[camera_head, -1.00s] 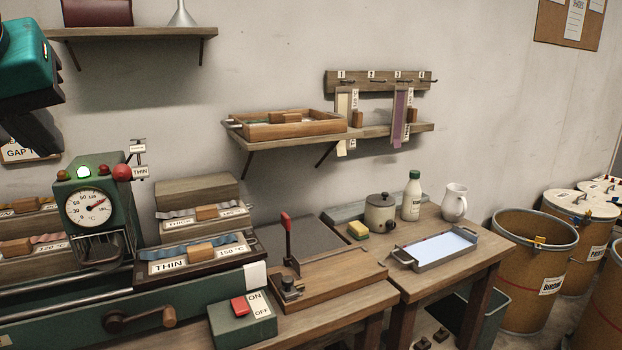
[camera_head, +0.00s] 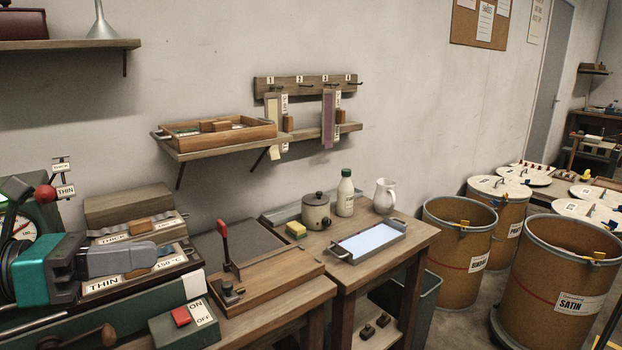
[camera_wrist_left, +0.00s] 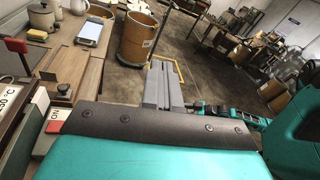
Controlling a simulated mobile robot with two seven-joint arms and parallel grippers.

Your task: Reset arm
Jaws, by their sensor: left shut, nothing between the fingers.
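My left gripper (camera_head: 152,252) reaches in from the left in the head view, in front of the machine with the THIN sample box (camera_head: 105,284). Its grey fingers are together with nothing between them. In the left wrist view the shut fingers (camera_wrist_left: 160,68) point out over the floor past the bench edge. The teal wrist of my left arm (camera_head: 35,270) hides most of the dial gauge (camera_head: 22,228). My right gripper is not seen in the head view. Part of a teal arm shows at the right of the left wrist view.
The bench holds a wooden board with a red-handled lever (camera_head: 224,245), an ON/OFF box (camera_head: 184,323), a metal tray (camera_head: 341,256), a pot (camera_head: 316,211), a bottle (camera_head: 345,196) and a jug (camera_head: 386,197). Several drums, one marked SATIN (camera_head: 553,290), stand to the right.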

